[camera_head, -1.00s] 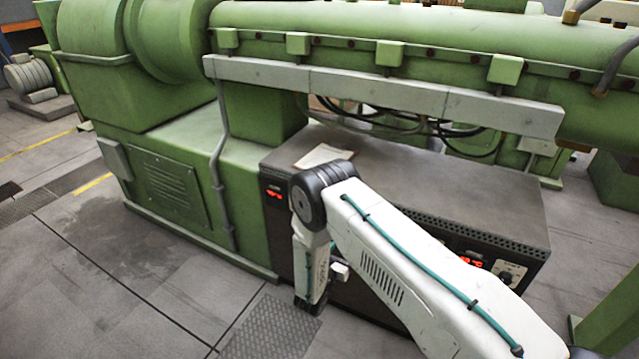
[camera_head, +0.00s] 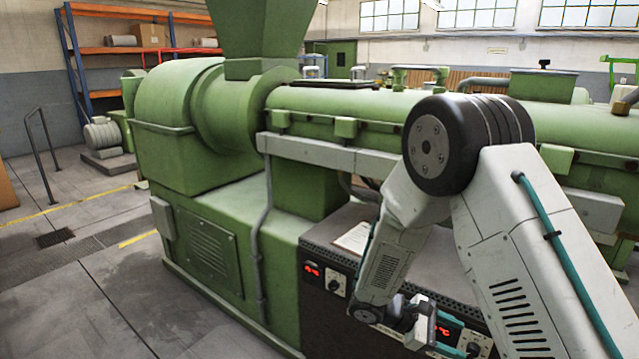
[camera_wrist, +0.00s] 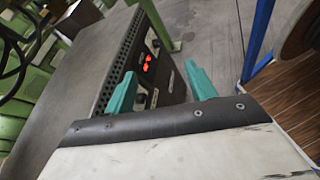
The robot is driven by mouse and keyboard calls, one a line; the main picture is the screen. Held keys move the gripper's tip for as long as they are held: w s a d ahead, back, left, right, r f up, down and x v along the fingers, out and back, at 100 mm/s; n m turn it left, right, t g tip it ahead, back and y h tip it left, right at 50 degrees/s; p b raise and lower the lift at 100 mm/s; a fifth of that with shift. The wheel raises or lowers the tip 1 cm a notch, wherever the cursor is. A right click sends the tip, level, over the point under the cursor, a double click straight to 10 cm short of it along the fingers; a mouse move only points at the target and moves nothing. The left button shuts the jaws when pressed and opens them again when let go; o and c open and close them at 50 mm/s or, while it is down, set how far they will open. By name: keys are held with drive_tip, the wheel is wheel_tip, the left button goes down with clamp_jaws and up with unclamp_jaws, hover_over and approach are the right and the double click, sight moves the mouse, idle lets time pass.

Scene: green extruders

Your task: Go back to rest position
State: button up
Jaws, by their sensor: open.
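My gripper shows in the wrist view with two teal fingers (camera_wrist: 162,88) spread apart and nothing between them. Beyond them is the dark control cabinet (camera_wrist: 118,62) with a red lit display (camera_wrist: 147,62). In the head view my white and grey arm is folded in front of the same cabinet (camera_head: 322,248), its wrist low by the cabinet's front.
The green extruder (camera_head: 215,120) stands behind the cabinet, with its long barrel running right. A paper sheet (camera_head: 353,238) lies on the cabinet top. Orange and blue shelving (camera_head: 75,60) stands at the back left.

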drive_tip(key=s+a+r+m+t+y, duration=0.1)
drive_tip(key=s+r+m+y, duration=0.5)
drive_tip(key=s+r, duration=0.6)
drive_tip(key=s+a+r+m+t+y, duration=0.1)
drive_tip(key=s+r+m+t+y, duration=0.2)
drive_tip(key=s+r, duration=0.9)
drive_tip(key=shift+s+a+r+m+t+y, duration=0.35)
drive_tip(key=shift+r+m+y, duration=0.45)
drive_tip(key=shift+m+y, duration=1.2)
